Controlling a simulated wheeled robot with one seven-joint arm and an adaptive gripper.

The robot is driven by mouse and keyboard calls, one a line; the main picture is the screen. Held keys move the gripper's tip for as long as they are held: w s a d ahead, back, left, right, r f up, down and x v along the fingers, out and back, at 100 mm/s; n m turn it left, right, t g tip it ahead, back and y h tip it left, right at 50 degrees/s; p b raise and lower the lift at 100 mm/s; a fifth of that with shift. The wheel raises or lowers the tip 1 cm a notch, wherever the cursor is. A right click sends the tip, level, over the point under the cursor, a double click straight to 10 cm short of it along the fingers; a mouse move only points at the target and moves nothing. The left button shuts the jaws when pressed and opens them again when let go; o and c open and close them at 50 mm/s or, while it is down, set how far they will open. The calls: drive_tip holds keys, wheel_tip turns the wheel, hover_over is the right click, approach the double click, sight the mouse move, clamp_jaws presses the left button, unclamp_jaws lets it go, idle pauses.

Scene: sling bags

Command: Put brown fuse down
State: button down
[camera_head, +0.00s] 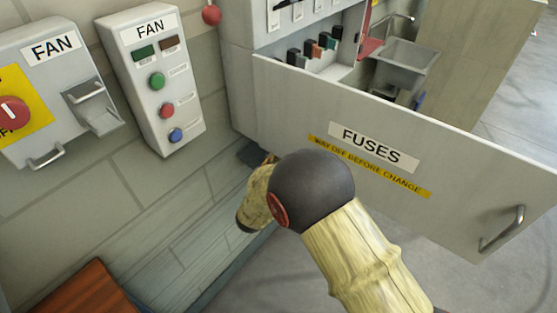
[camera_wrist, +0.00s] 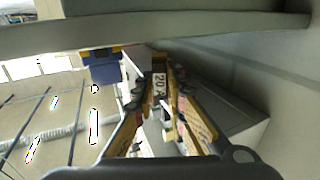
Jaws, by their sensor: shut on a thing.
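In the wrist view, my gripper (camera_wrist: 159,100) is shut on a fuse (camera_wrist: 159,84) with a white "20 A" label; it looks brownish, though the view is dim. In the head view, my arm reaches down beside the open fuse box door (camera_head: 375,150), and the gripper and held fuse are hidden. What lies directly under the fuse cannot be told.
Several fuses (camera_head: 313,50) stand in the open fuse box. Two FAN boxes (camera_head: 152,80) (camera_head: 50,90) hang on the wall at left. A sink (camera_head: 405,58) is behind the door. A reddish-brown surface (camera_head: 85,293) is at lower left. Grey floor (camera_head: 480,285) lies clear at right.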

drive_tip(key=shift+f+b, duration=0.75)
drive_tip(key=shift+f, duration=1)
drive_tip(key=shift+f, duration=0.2)
drive_tip(key=c, duration=1.8)
unclamp_jaws()
drive_tip(key=shift+c, duration=0.2)
